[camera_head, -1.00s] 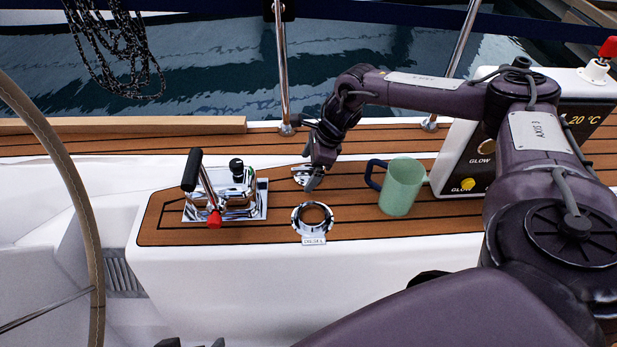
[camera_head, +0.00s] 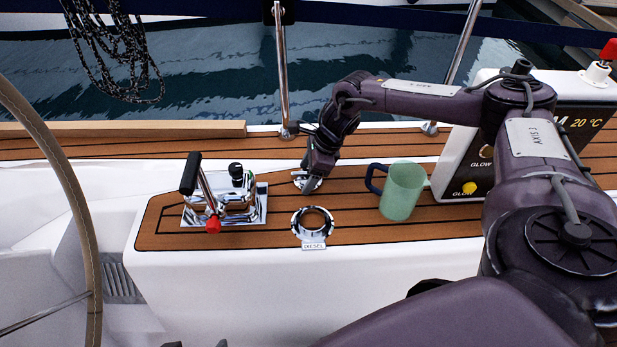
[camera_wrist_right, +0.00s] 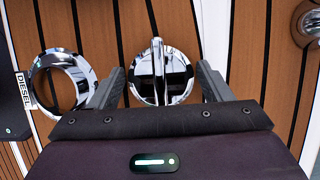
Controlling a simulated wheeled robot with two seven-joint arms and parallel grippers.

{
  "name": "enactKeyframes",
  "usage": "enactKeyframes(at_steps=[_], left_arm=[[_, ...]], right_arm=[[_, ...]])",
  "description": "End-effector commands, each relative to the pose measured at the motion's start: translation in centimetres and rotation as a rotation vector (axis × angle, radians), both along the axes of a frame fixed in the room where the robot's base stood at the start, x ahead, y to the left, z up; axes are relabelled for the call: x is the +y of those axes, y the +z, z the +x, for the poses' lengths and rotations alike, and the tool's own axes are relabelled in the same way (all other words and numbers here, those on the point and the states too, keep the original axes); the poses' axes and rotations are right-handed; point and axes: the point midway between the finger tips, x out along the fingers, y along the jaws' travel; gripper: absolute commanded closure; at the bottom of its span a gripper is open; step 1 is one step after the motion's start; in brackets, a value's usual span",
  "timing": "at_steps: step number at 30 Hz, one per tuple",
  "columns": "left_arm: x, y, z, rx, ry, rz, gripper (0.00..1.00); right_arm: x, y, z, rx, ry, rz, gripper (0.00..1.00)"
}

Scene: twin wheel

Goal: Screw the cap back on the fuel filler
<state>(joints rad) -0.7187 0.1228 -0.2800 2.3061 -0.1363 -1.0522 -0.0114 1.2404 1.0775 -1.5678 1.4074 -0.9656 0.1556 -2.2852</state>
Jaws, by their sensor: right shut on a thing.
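The chrome cap (camera_head: 311,184) lies on the teak deck behind the filler, mostly covered by my right gripper in the head view. In the right wrist view the round cap (camera_wrist_right: 160,74), with its raised grip bar, sits between the fingers. My right gripper (camera_head: 306,188) points down and is shut on the cap; its two dark fingers (camera_wrist_right: 160,88) flank it in the wrist view. The open chrome filler ring (camera_head: 313,222), with a DIESEL plate, is in front of the cap; the ring (camera_wrist_right: 86,84) is left in the wrist view. Only small dark bits, possibly my left gripper, show at the bottom edge.
A green mug (camera_head: 402,192) with a dark blue handle stands close right of my right gripper. A chrome lever unit (camera_head: 232,207) with a black handle and red knob is left of the filler. A heater panel (camera_head: 468,165) stands at right. A steering wheel (camera_head: 62,150) fills the far left.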

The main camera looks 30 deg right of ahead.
Motion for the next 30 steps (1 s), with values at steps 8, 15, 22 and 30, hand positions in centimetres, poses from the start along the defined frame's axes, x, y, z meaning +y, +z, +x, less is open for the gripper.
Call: enactKeyframes(at_steps=[8, 15, 22, 30], left_arm=[[0.0, 1.9, 0.0, -0.001, 0.000, 0.000, 0.03], [0.0, 3.5, 0.0, -0.001, 0.000, 0.000, 0.03], [0.0, 4.5, 0.0, -0.001, 0.000, 0.000, 0.03], [0.0, 4.4, 0.0, -0.001, 0.000, 0.000, 0.03]], right_arm=[[0.0, 2.1, 0.0, -0.001, 0.000, 0.000, 0.54], [0.0, 4.0, 0.0, -0.001, 0.000, 0.000, 0.54], [0.0, 5.1, 0.0, -0.001, 0.000, 0.001, 0.54], [0.0, 5.0, 0.0, -0.001, 0.000, 0.000, 0.37]])
